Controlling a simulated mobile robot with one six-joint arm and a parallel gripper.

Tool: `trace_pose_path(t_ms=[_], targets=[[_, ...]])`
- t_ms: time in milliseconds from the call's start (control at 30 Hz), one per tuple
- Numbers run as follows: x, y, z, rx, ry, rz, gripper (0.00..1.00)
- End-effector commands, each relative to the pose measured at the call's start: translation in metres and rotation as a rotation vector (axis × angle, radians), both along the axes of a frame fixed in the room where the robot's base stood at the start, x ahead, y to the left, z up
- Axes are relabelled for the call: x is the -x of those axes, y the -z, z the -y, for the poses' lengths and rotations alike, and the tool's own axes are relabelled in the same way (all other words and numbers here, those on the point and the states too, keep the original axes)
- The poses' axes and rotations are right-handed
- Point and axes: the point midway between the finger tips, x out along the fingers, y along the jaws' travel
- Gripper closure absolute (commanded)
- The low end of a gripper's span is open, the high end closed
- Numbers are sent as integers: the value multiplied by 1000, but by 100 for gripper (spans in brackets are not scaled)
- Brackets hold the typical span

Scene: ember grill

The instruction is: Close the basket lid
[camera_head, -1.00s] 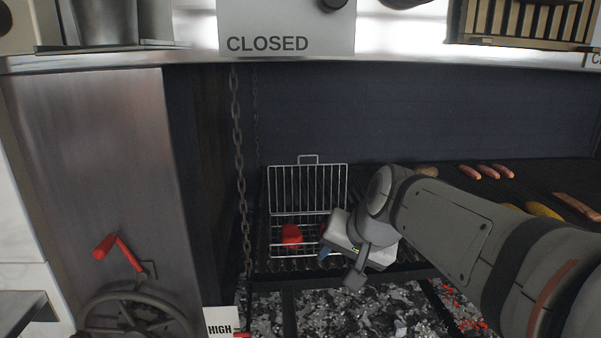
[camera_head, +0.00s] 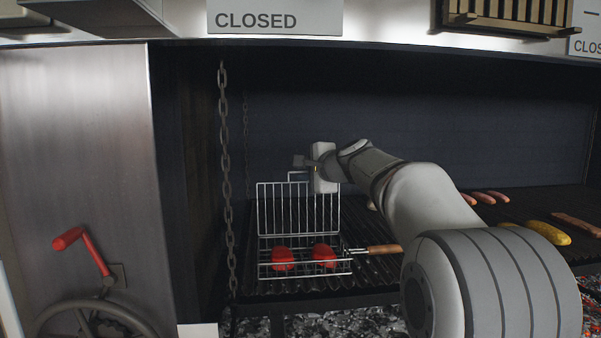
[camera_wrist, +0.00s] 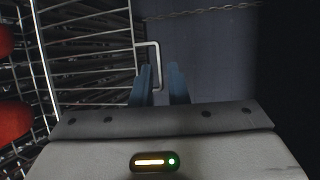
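The wire basket (camera_head: 345,268) lies on the grill, with two red pieces of food (camera_head: 283,259) in it. Its wire lid (camera_head: 298,212) stands upright at the back. The lid's small handle loop (camera_head: 291,178) is at its top edge, partly hidden by my gripper. My gripper (camera_head: 300,161) is at the top of the lid, beside and just above the loop. In the wrist view, the blue fingers of my gripper (camera_wrist: 160,84) are apart, and the handle loop (camera_wrist: 158,62) reaches down into the gap between them. Contact cannot be told.
The basket's wooden handle (camera_head: 384,249) points right. Sausages (camera_head: 484,197) and yellow corn (camera_head: 547,232) lie further right on the grill. A chain (camera_head: 224,170) hangs to the left of the basket. A crank with a red handle (camera_head: 70,238) is at the left.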

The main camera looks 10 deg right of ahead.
Motion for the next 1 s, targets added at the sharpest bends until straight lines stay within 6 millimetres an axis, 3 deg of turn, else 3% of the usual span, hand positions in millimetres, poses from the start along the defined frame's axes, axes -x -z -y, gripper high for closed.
trace_pose_path(t_ms=[233, 500, 667, 1000], targets=[[-19, 5, -8, 1, 0, 0, 86], [-20, 6, -8, 2, -1, 1, 87], [-20, 6, -8, 2, -1, 1, 100], [-20, 6, -8, 2, 0, 0, 100]])
